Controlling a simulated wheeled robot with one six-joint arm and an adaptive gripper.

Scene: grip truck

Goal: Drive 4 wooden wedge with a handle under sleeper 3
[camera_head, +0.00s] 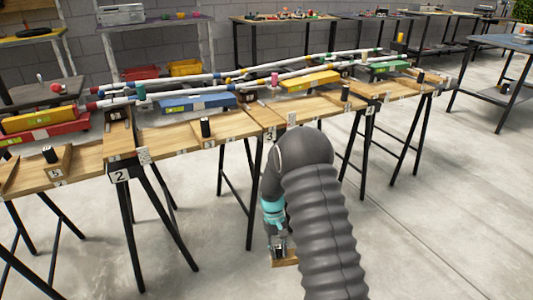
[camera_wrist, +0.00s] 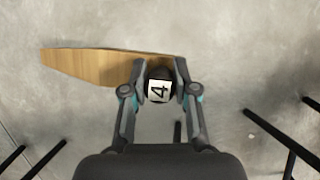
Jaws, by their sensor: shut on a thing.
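My gripper (camera_head: 279,243) is shut on the black handle of a wooden wedge (camera_head: 287,259), low in front of the long bench. In the wrist view, my gripper (camera_wrist: 160,82) has a finger on each side of the handle, whose white label reads 4 (camera_wrist: 159,91). The wooden wedge also shows in the wrist view (camera_wrist: 88,64), above the bare floor, with its thin end to the left. A number 3 label (camera_head: 269,135) is on the bench front, above and behind my gripper. Sleeper 3 itself is hard to make out; my arm covers part of the bench front.
The bench on black trestles carries pipes, coloured levels and several other black-handled wedges, one labelled 5 (camera_head: 56,172). A number 2 label (camera_head: 121,176) marks a trestle at left. Black trestle legs (camera_wrist: 285,143) stand near my gripper. Open floor (camera_head: 440,220) lies at right.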

